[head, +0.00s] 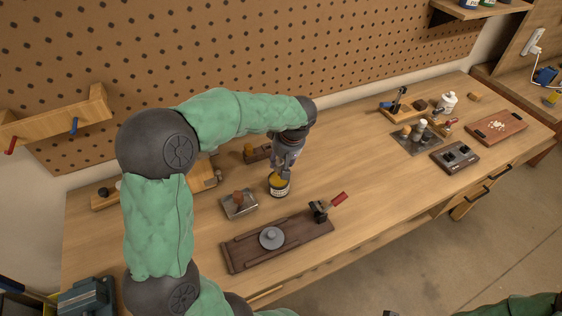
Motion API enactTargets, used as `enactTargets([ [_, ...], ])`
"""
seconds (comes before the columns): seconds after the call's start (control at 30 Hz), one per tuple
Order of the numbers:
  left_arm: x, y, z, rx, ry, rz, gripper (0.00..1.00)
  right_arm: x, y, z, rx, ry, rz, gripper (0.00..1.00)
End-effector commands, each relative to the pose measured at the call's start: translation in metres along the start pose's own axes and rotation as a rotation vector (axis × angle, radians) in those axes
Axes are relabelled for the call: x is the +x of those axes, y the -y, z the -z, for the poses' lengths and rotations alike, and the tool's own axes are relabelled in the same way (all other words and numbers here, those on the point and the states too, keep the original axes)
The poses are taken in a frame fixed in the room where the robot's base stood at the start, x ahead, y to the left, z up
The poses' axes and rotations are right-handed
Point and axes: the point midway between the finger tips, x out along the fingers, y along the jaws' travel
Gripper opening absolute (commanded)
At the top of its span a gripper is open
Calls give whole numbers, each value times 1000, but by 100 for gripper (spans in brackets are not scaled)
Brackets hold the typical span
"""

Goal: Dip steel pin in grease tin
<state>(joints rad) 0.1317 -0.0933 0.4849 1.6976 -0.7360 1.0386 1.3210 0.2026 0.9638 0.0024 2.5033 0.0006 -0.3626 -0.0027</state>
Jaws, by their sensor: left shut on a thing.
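The grease tin (279,187) is a small dark can with a pale label band and yellow grease at its top. It stands on the workbench near the middle of the head view. My left gripper (284,171) points down right over the tin's mouth. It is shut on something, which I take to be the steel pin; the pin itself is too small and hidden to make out. I cannot tell whether its tip touches the grease. My right gripper does not show; only a bit of green arm is at the lower right edge.
A dark wooden board (240,254) with a grey disc (272,237) and a red-handled clamp (321,210) lies in front. A metal tray (239,212) with a brown knob is left of the tin. Tools stand at the right. Bare bench (355,165) lies right of the tin.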

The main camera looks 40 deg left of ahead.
Motion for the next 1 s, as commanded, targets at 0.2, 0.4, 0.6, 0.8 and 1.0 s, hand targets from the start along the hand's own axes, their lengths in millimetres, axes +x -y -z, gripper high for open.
enactTargets([
  [0.2,-17,2,5,0,-1,-1,3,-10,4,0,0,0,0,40],
  [0.4,-30,2,9,0,-2,-2,3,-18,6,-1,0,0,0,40],
  [0.6,-43,4,13,-1,-2,-1,3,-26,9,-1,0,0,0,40],
  [0.8,-49,4,14,-1,-2,-1,3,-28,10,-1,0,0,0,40],
  [1.0,-48,4,14,-1,-2,-1,3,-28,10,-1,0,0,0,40],
])
